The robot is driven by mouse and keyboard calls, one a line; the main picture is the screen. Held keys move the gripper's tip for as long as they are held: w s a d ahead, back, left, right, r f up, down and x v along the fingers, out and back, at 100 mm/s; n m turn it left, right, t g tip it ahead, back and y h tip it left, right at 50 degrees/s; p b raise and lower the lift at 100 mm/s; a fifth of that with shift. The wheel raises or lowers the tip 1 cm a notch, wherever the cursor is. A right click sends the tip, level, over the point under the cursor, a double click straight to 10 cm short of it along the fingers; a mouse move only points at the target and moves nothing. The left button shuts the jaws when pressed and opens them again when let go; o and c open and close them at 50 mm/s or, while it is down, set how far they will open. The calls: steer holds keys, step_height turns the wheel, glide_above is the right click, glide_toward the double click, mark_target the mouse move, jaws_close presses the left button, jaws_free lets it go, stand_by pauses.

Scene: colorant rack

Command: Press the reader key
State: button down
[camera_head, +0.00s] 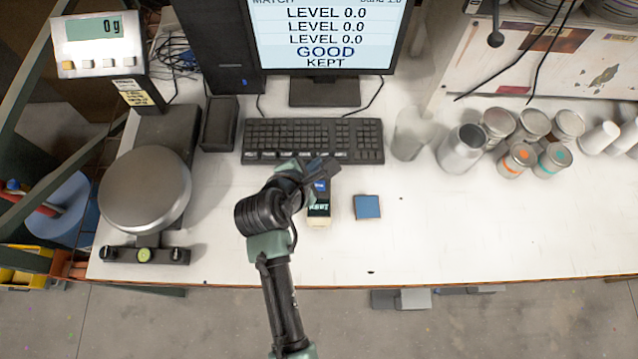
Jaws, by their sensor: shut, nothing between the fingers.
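The reader (319,211) is a small handheld device with a dark, lettered face and a pale lower end. It lies on the white table in front of the keyboard. A small blue patch (320,186) shows at its upper part, close to my fingers; I cannot tell whether this is the key. My gripper (325,168) is shut and empty, over the upper end of the reader. My wrist hides part of the reader's left side. I cannot tell whether the fingertips touch it. The monitor (325,35) reads LEVEL 0.0 on several lines, then GOOD and KEPT.
A blue square tile (367,207) lies right of the reader. The keyboard (312,141) is just behind. A scale (146,190) with a round pan stands left. A clear cup (408,135), a metal canister (461,150) and several cans stand right. The front right table is clear.

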steer(key=b, duration=0.6)
glide_above(319, 186)
steer(key=f, duration=0.4)
steer(key=s+f, duration=0.1)
steer(key=f, duration=0.1)
steer(key=shift+a+f, duration=0.25)
steer(key=shift+a, duration=0.15)
steer(key=shift+w+f+b, duration=0.1)
steer(key=shift+f+b, duration=0.4)
steer(key=shift+f, duration=0.2)
stand_by(0.4)
steer(key=shift+f, duration=0.4)
steer(key=shift+f, duration=0.35)
stand_by(0.5)
steer(key=shift+r, duration=0.1)
steer(key=shift+r+p, duration=0.7)
steer(key=shift+p, duration=0.2)
